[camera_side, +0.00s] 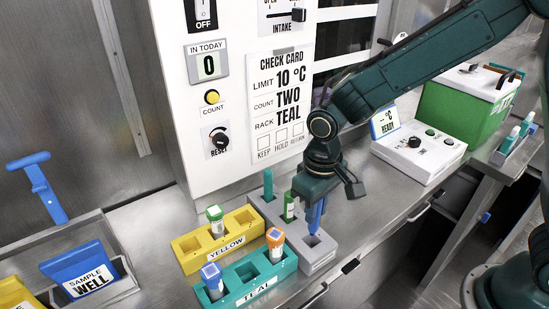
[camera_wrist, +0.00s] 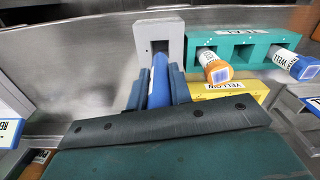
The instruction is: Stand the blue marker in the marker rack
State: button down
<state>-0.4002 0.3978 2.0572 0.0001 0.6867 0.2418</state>
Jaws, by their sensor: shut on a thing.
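The grey marker rack (camera_side: 318,257) stands on the steel bench behind the tube racks; its near end also shows in the wrist view (camera_wrist: 143,32). A teal marker (camera_side: 268,184) and a green marker (camera_side: 289,206) stand in its farther slots. My gripper (camera_side: 312,207) points down over the near end of the rack. It is shut on the blue marker (camera_side: 315,219), which sits between both fingers in the wrist view (camera_wrist: 159,84). The marker is near upright, its lower end at the near slot. How deep it sits is hidden.
A yellow rack (camera_side: 190,258) and a teal rack (camera_side: 283,267) with capped tubes stand close in front. A blue sample-well block (camera_side: 83,270) is at left, a white control box (camera_side: 420,150) and green cooler (camera_side: 455,108) at right. The panelled wall rises close behind.

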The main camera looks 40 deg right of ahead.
aim_at(313, 230)
jog(key=shift+f, duration=3.45)
jog(key=shift+f, duration=0.1)
jog(key=c, duration=1.3)
grip_release()
jog(key=shift+o, duration=0.2)
notch_tip(313, 230, up, 11)
jog(key=shift+r, duration=0.65)
